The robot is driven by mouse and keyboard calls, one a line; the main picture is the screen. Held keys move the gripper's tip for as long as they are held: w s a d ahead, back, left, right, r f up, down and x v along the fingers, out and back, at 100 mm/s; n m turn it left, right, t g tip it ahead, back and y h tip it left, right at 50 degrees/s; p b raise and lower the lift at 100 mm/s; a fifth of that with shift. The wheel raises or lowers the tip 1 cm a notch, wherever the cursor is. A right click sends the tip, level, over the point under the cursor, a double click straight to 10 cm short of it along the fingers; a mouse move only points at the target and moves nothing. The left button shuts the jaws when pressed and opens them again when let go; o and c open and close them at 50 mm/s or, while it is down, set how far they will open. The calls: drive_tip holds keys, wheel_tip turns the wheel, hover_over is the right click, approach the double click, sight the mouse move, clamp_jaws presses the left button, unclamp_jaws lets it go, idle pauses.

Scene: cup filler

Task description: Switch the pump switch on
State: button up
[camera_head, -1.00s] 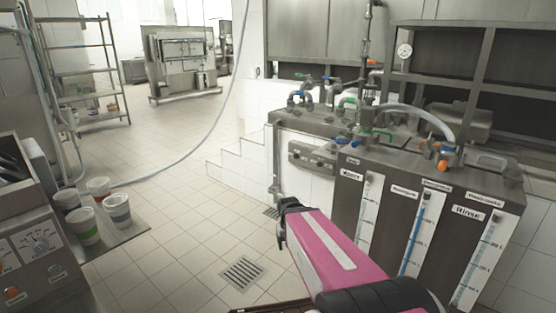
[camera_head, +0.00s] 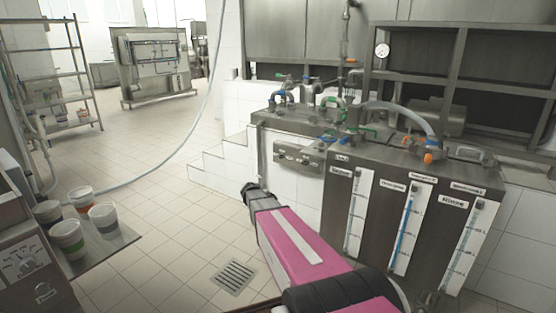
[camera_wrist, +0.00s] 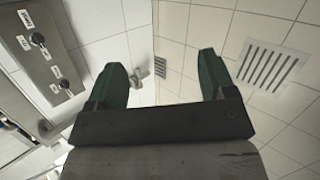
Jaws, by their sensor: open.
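A steel switch panel (camera_head: 298,155) is mounted on the white tiled wall left of the tanks. In the wrist view the panel (camera_wrist: 40,50) is at the left, with an upper dark knob (camera_wrist: 38,39) and a lower knob (camera_wrist: 63,84), each beside a small label. The labels are too small to read surely, so I cannot tell which knob is the pump switch. My gripper (camera_head: 250,192) is in front of the wall, left of and below the panel in the head view. In the wrist view its two green fingers (camera_wrist: 160,75) are wide apart and empty, clear of the panel.
Dark tanks (camera_head: 378,240) with level gauges stand at the right, with pipes and valves (camera_head: 345,108) above. Several cups (camera_head: 103,216) stand on a steel shelf (camera_head: 110,245) at the left. A floor drain (camera_head: 233,277) lies below. Open tiled floor (camera_head: 160,170) is in the middle.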

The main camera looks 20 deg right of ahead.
drive_tip(key=w+d+n+t+h, duration=0.1)
drive_tip(key=w+d+n+h, duration=0.15)
drive_tip(key=w, duration=0.65)
drive_tip(key=w+d+n+t+h, duration=0.15)
drive_tip(key=w+d+n, duration=0.25)
drive_tip(key=w, duration=0.6)
drive_tip(key=n+t+h, duration=0.2)
drive_tip(key=n+t, duration=0.4)
drive_tip(key=n, duration=0.4)
approach(279, 157)
drive_tip(key=x, duration=1)
drive_tip(key=shift+s+d+f, duration=0.1)
drive_tip(key=c, duration=0.9)
